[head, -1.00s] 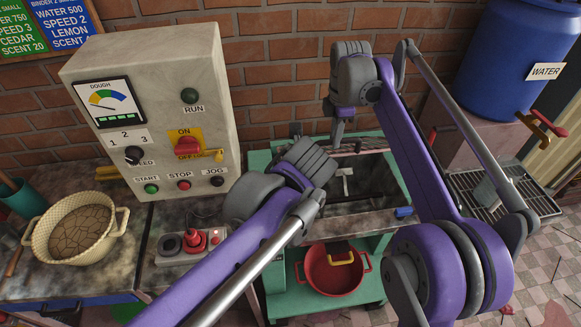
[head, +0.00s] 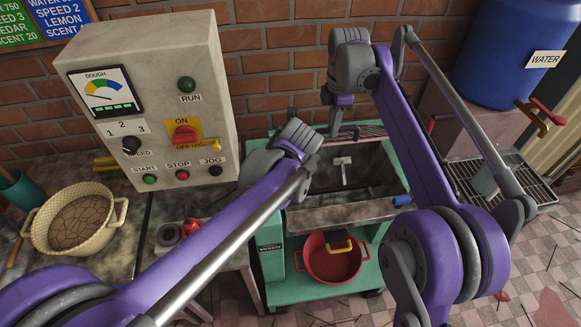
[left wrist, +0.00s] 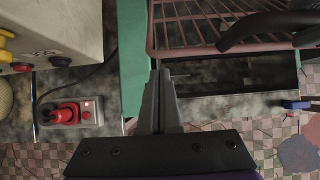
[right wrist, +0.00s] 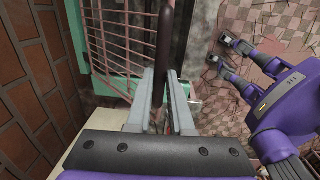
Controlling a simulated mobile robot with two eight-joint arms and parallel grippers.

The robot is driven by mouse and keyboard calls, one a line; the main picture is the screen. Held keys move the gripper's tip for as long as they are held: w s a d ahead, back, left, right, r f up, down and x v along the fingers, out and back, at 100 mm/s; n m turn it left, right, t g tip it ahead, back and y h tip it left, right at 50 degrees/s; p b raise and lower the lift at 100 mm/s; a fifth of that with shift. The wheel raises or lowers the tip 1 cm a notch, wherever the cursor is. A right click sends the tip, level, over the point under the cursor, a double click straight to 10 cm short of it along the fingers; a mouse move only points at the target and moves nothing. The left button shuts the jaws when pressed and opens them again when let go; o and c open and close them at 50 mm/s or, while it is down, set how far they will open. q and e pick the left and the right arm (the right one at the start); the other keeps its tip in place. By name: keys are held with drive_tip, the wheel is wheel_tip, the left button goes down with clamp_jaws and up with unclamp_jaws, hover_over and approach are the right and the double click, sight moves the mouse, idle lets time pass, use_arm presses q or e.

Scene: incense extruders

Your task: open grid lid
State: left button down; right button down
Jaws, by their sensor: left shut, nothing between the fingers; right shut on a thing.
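The mixing trough (head: 372,188) in the green machine shows its inside, with a pale paddle in it. The grid lid (head: 372,132) is raised at the trough's back and seen nearly edge-on. It shows as a reddish wire grid in the left wrist view (left wrist: 200,32) and the right wrist view (right wrist: 112,38). My right gripper (head: 335,125) is over the lid's back left part, shut on a dark bar (right wrist: 163,28), apparently the lid's handle. My left gripper (left wrist: 160,78) is shut and empty beside the lid's left edge. Its fingertips are hidden in the head view.
The grey control cabinet (head: 150,110) stands left of the machine. A red pot (head: 330,262) sits below the trough. A cream basket (head: 80,215) is at far left. A blue water barrel (head: 510,50) is at right.

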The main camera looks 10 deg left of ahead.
use_arm(q)
drive_tip(key=shift+w+r, duration=0.1)
drive_tip(key=shift+r, duration=0.1)
use_arm(e)
drive_tip(key=shift+w+a+f, duration=0.1)
drive_tip(key=shift+w+f, duration=0.05)
drive_tip(key=shift+w, duration=0.05)
use_arm(q)
drive_tip(key=shift+w+a+r, duration=0.2)
drive_tip(key=shift+w+r, duration=0.2)
drive_tip(key=shift+r, duration=0.1)
drive_tip(key=shift+w+a+r, duration=0.15)
drive_tip(key=shift+w+r, duration=0.25)
drive_tip(key=shift+r, duration=0.05)
use_arm(e)
drive_tip(key=c, duration=1)
unclamp_jaws()
drive_tip(key=shift+o, duration=1)
drive_tip(key=shift+w, duration=0.15)
use_arm(q)
drive_tip(key=shift+w+f, duration=0.1)
drive_tip(key=shift+w, duration=0.1)
